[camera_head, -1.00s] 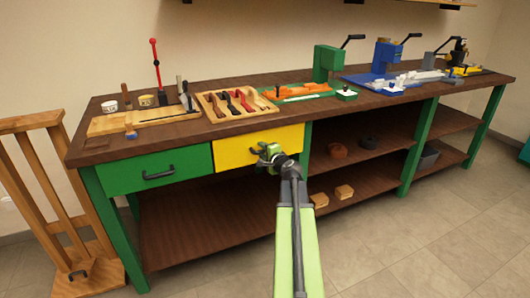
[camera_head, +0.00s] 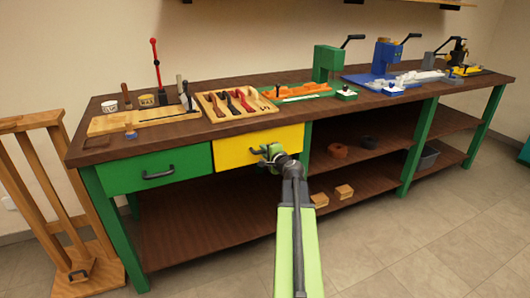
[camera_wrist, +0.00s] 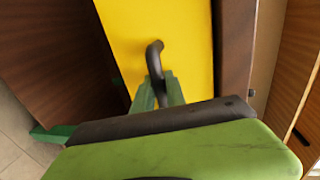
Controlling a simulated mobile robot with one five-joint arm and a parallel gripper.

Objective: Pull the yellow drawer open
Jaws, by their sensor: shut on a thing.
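The yellow drawer (camera_head: 234,149) sits under the workbench top, right of the green drawer, and its front looks close to flush with the bench. In the wrist view the yellow front (camera_wrist: 185,50) fills the middle. Its dark curved handle (camera_wrist: 154,62) stands out from it. My gripper (camera_head: 270,152) is at the handle, with its green fingers (camera_wrist: 158,92) around the handle's lower end in the wrist view. The gripper is shut on the handle. The gripper and wrist hide most of the handle in the head view.
The green drawer (camera_head: 158,171) with a dark handle is shut beside it. The workbench top (camera_head: 150,135) carries a tool tray (camera_head: 210,113) and several machines. A wooden rack (camera_head: 45,200) stands at the left. The floor in front on the right is clear.

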